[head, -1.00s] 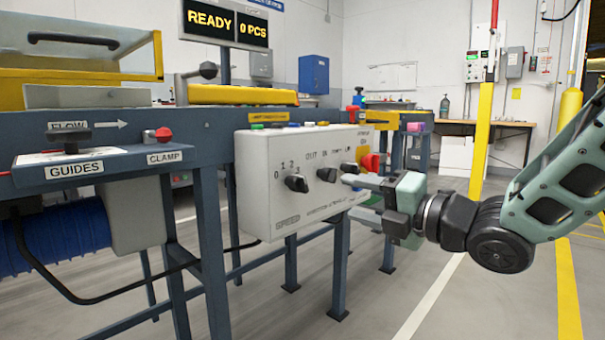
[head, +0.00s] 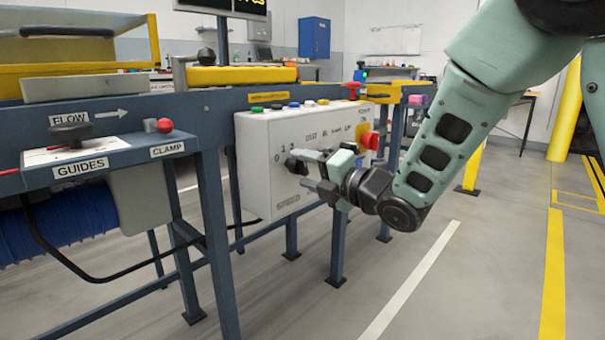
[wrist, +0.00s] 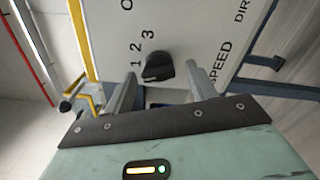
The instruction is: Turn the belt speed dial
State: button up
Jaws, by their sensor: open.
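The belt speed dial (head: 295,166) is a black knob on the front of the white control box (head: 262,180), partly behind my fingers in the head view. In the wrist view the dial (wrist: 158,67) shows clearly beside the numbers 1, 2, 3 and the word SPEED. My gripper (head: 303,169) is open, its two fingers pointing at the box. In the wrist view my gripper (wrist: 160,78) has one finger on either side of the dial, with gaps visible. Contact does not show. My gripper and arm hide the box's other dial.
A red knob (head: 370,141) on a yellow base sits at the box's right end. Several coloured buttons line its top. The guides panel (head: 100,148) with a red-topped clamp lever (head: 165,126) is to the left. Open floor (head: 480,260) lies to the right.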

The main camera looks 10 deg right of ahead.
jog(key=shift+w+a, duration=0.45)
jog(key=shift+w, duration=0.1)
jog(key=c, duration=1)
